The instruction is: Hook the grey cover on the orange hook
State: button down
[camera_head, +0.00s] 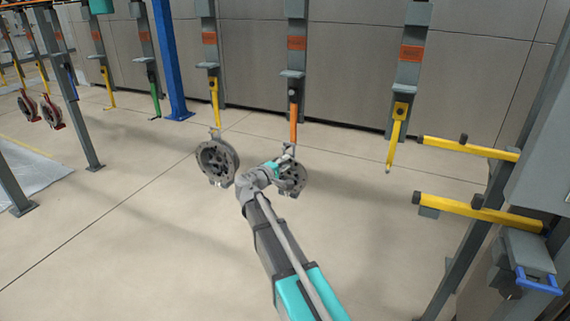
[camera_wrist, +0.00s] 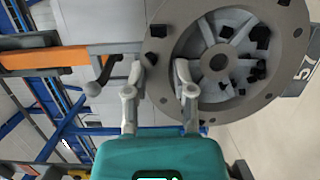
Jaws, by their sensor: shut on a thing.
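The grey cover (camera_head: 293,178) is a round, ribbed metal part just below the orange hook (camera_head: 293,122), which hangs from a grey post. My gripper (camera_head: 271,168) is at the cover's left side. In the wrist view my gripper (camera_wrist: 158,74) is shut on the rim of the grey cover (camera_wrist: 284,25), with one finger on each side. The orange hook (camera_wrist: 38,60) lies at the left there, its grey end close to the cover's top bracket. I cannot tell whether bracket and hook touch. My arm hides part of the cover in the head view.
Another grey cover (camera_head: 216,160) hangs from a yellow hook (camera_head: 214,100) just left. An empty yellow hook (camera_head: 396,135) hangs to the right. Two yellow bars (camera_head: 468,149) jut from a rack at the right. The floor below is clear.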

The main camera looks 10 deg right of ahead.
jog(key=shift+c, duration=1.9)
grip_release()
jog(key=v, duration=1.2)
jog(key=shift+s+d+f, duration=0.1)
jog(key=shift+f, duration=0.1)
jog(key=s+d+f+m+g+y, duration=0.2)
jog(key=s+d+f+m+g, duration=0.1)
jog(key=s+d+f+g, duration=0.25)
jog(key=s+d+f+m+g+y, duration=0.1)
jog(key=s+f+m+g+y, duration=0.1)
jog(key=s+f+y, duration=0.3)
jog(key=s+d+f+m+g+y+p, duration=0.1)
jog(key=s+f+m+g+y, duration=0.2)
jog(key=s, duration=0.9)
jog(key=shift+s+d+f+g+y, duration=0.25)
jog(key=shift+f+g+y, duration=0.2)
jog(key=shift+f+y, duration=1.35)
